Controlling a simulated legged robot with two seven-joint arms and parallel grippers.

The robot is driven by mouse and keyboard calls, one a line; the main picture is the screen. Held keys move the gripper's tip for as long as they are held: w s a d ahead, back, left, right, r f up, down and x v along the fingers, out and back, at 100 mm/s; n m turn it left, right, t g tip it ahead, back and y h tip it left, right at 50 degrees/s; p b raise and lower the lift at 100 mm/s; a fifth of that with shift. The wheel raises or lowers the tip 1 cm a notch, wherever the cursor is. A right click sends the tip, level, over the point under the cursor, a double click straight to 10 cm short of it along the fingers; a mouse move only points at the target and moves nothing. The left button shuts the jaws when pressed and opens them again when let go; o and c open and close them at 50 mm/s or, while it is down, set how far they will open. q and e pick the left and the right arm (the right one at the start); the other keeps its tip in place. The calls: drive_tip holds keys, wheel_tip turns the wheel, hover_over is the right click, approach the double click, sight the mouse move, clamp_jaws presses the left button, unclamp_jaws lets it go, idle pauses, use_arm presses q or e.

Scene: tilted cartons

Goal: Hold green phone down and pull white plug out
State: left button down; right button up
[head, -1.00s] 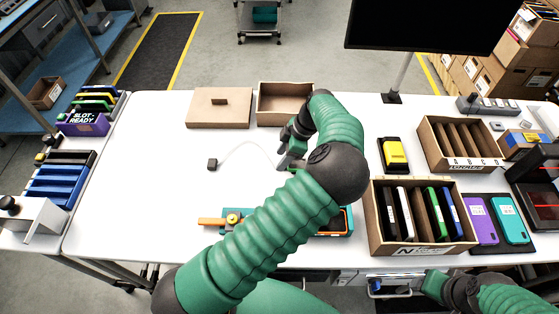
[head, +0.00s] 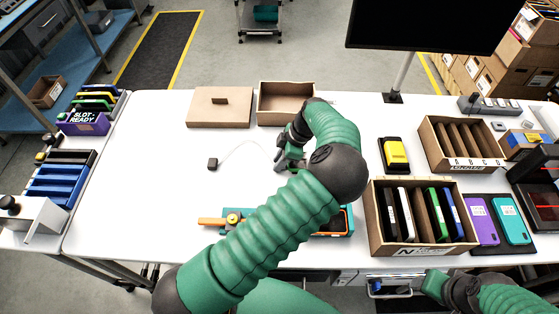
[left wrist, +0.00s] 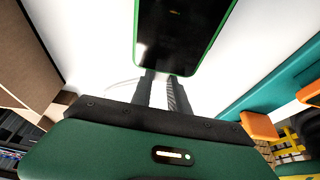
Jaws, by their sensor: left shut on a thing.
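The green phone (left wrist: 180,35), with a black screen and green rim, shows at the top of the left wrist view; in the head view my left arm and gripper mostly hide it. My left gripper (left wrist: 162,88) has its two dark fingers close together at the phone's lower edge. They are shut on what seems to be the white plug, itself hardly visible between them. A thin white cable (head: 238,147) runs from the fingers to a small dark block (head: 212,163) on the table. My right gripper (head: 436,283) is partly visible at the lower right, away from the phone; its jaws are unclear.
A cardboard lid (head: 219,107) and an open box (head: 284,103) stand behind. A teal tray (head: 345,235) with orange parts lies partly under my left arm. To the right are a box of upright phones (head: 420,248) and a yellow device (head: 396,154). The left tabletop is mostly clear.

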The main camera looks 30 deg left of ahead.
use_arm(q)
drive_tip(key=c, duration=1.2)
unclamp_jaws()
drive_tip(key=v, duration=1.6)
drive_tip(key=shift+w+d+r, duration=0.1)
drive_tip(key=shift+r, duration=0.25)
